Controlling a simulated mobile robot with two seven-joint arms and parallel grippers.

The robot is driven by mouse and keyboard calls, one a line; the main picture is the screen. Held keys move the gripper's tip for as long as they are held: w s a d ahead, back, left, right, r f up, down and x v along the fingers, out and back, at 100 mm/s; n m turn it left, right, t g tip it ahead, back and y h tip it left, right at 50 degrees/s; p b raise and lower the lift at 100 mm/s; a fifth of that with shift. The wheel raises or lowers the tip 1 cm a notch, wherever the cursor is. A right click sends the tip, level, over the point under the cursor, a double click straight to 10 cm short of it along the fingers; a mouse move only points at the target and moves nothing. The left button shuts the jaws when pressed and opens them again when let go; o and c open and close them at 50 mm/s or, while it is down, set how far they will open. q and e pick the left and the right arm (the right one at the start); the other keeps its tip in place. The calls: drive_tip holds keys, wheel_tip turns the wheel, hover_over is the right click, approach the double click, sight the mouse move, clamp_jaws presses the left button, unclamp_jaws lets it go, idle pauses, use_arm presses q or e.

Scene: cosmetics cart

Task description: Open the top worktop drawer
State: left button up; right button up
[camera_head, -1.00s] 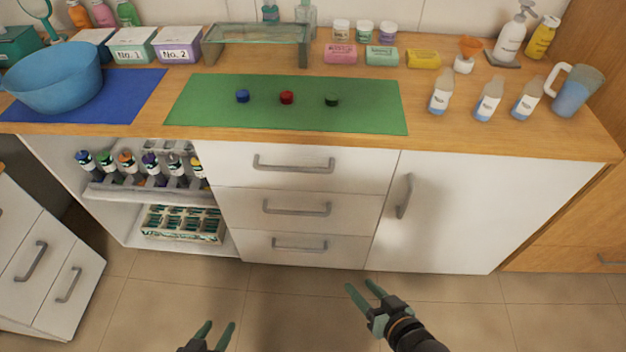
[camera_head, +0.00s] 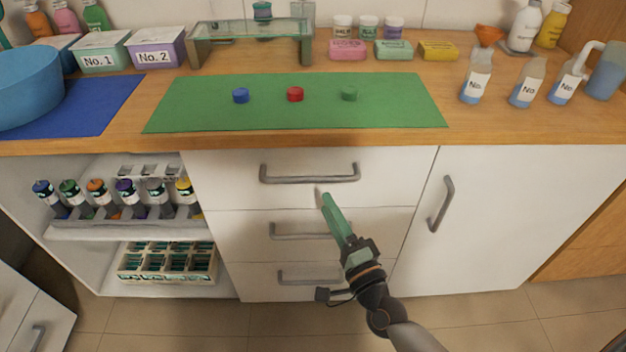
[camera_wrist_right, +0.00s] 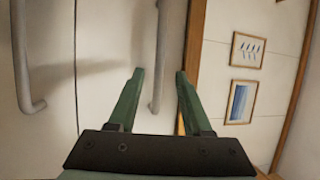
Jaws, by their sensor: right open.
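The top drawer (camera_head: 230,180) is shut under the worktop, with a grey bar handle (camera_head: 310,180). My right gripper (camera_head: 323,196) is open and empty, its green fingers pointing up at the drawer front, with the tips just below the right half of that handle. In the right wrist view the gripper (camera_wrist_right: 158,76) has its two fingers spread, and the top drawer handle (camera_wrist_right: 160,55) appears in the gap between them. I cannot tell how far the tips are from the bar. My left gripper is out of the head view.
The middle drawer handle (camera_head: 300,231) and bottom drawer handle (camera_head: 310,275) lie below, partly behind my right arm. A cupboard door handle (camera_head: 441,204) is to the right. Open shelves with bottles (camera_head: 96,190) are to the left. A green mat (camera_head: 200,110) lies on the worktop above.

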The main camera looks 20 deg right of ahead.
sight(313, 177)
drive_tip(key=x, duration=0.8)
drive_tip(key=shift+w+a, duration=0.1)
drive_tip(key=shift+w, duration=0.15)
drive_tip(key=shift+c, duration=0.4)
clamp_jaws()
idle(0.6)
